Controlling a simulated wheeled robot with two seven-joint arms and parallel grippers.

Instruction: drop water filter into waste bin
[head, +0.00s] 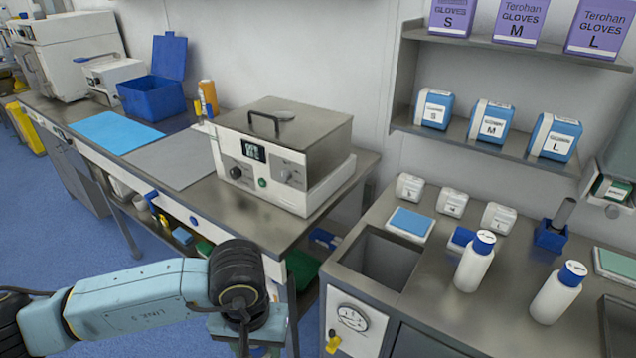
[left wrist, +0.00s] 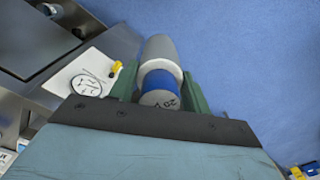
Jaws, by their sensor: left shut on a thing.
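My left gripper (left wrist: 160,85) is shut on the water filter (left wrist: 160,62), a grey-white cylinder with a blue cap and a marked pale top, gripped between the green fingers. Blue floor lies beyond it in the left wrist view. In the head view my left arm comes in at the lower left and its wrist bends down past the bottom edge, so the fingers and the filter are hidden there. A rectangular opening (head: 379,262) in the right counter looks like the waste bin's mouth; the filter is left of it and apart from it. My right gripper is not in view.
Two white bottles with blue caps (head: 475,262) (head: 558,293) stand on the right counter. The counter's front panel with a drawn face (left wrist: 88,72) is close left of the gripper. A metal bath unit (head: 283,155) stands on the left bench.

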